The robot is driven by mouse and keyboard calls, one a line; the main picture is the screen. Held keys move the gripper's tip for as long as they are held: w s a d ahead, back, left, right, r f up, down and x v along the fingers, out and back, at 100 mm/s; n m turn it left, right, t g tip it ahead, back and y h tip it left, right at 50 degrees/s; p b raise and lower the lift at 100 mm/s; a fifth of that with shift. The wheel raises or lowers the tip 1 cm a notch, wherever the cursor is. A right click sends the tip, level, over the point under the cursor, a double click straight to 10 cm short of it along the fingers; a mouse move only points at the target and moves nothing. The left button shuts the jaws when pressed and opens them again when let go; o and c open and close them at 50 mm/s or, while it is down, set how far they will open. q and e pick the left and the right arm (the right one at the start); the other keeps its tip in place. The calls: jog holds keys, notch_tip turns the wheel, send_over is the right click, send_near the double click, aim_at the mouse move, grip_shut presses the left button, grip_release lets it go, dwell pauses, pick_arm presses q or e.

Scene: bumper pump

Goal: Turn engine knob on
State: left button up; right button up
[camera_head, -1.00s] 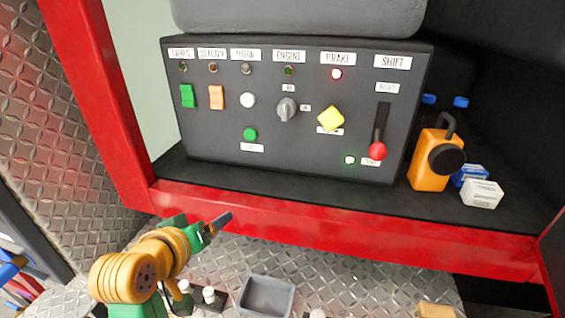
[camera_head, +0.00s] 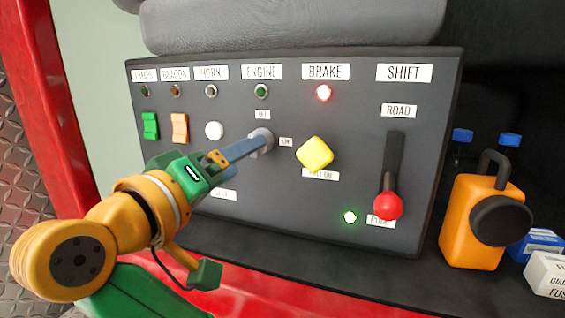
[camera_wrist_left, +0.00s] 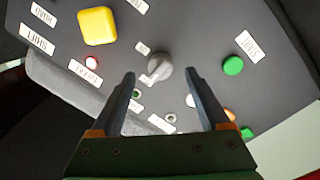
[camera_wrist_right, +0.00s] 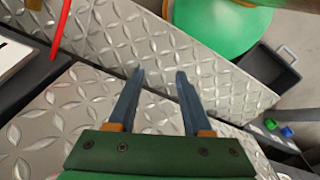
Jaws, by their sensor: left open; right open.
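The grey engine knob (camera_head: 262,143) sits on the dark control panel (camera_head: 330,235), under the ENGINE label, with an OFF tag above it and an ON tag to its right. My left gripper (camera_head: 250,150) is at the knob in the head view and partly covers it. In the left wrist view the knob (camera_wrist_left: 159,68) shows between and just beyond the tips of the open left gripper (camera_wrist_left: 160,78); contact cannot be told. My right gripper (camera_wrist_right: 160,75) is open and empty above metal tread plate, away from the panel.
A yellow brake knob (camera_head: 315,154) is right of the engine knob. A white horn button (camera_head: 214,131) and an orange switch (camera_head: 180,128) are left. The red-tipped shift lever (camera_head: 388,205) and an orange lamp-like object (camera_head: 470,220) stand farther right.

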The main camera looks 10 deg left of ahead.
aim_at(255, 158)
pick_arm(q)
jog(key=p+x, duration=0.1)
jog(key=x, duration=0.1)
jog(key=p+x, duration=0.1)
jog(key=x, duration=0.2)
jog(key=shift+w+a+r+p, duration=0.2)
jog(key=shift+w+p, duration=0.15)
jog(key=shift+p, duration=0.05)
jog(key=shift+s+a+r, duration=0.1)
jog(key=shift+s+a, duration=0.05)
jog(key=shift+s, duration=0.05)
jog(key=c, duration=0.7)
grip_shut()
